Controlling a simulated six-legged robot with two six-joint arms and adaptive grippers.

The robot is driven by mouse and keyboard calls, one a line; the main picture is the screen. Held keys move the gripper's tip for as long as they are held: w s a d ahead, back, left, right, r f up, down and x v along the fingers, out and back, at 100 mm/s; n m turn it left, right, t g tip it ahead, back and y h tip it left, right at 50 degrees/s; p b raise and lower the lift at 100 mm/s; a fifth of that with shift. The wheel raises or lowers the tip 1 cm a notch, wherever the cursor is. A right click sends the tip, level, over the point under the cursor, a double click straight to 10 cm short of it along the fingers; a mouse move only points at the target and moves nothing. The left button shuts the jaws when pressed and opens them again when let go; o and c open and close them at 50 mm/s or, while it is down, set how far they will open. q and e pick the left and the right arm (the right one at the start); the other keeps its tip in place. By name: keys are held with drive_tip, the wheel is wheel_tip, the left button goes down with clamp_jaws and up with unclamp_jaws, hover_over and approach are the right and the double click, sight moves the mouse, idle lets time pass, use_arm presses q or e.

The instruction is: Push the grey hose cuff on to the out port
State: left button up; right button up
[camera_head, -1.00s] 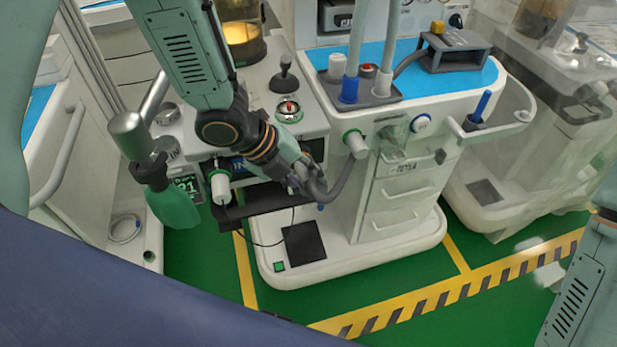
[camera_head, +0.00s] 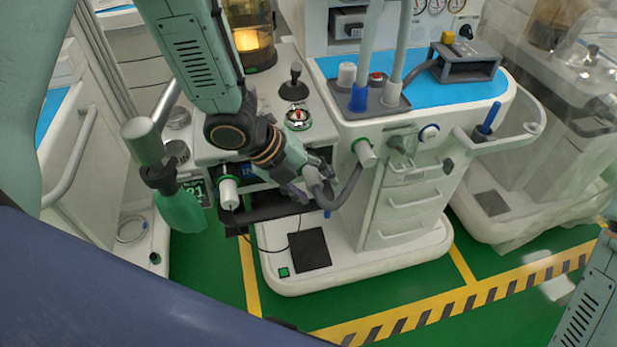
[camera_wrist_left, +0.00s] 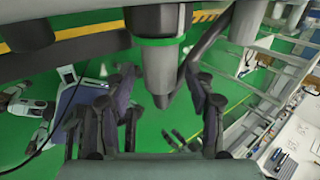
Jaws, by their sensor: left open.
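In the head view my left gripper (camera_head: 314,186) is in front of the middle cart, by a dark grey hose (camera_head: 348,186). The hose curves up to a light grey cuff (camera_head: 365,155) at a green-ringed port on the right. Another green-ringed port (camera_head: 228,190) with a pale cylinder is on the left. In the left wrist view a grey cylinder with a green band (camera_wrist_left: 158,75) lies between the spread fingers of my left gripper (camera_wrist_left: 158,90). I cannot tell whether they touch it, nor read an "out" label. My right gripper is out of view.
A dark shelf (camera_head: 265,212) juts below the left port. Drawers (camera_head: 412,200) are below the right port. A second cart (camera_head: 545,150) stands at the right.

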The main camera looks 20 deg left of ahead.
use_arm(q)
drive_tip(key=v, duration=0.7)
drive_tip(key=shift+r, duration=0.15)
idle(0.6)
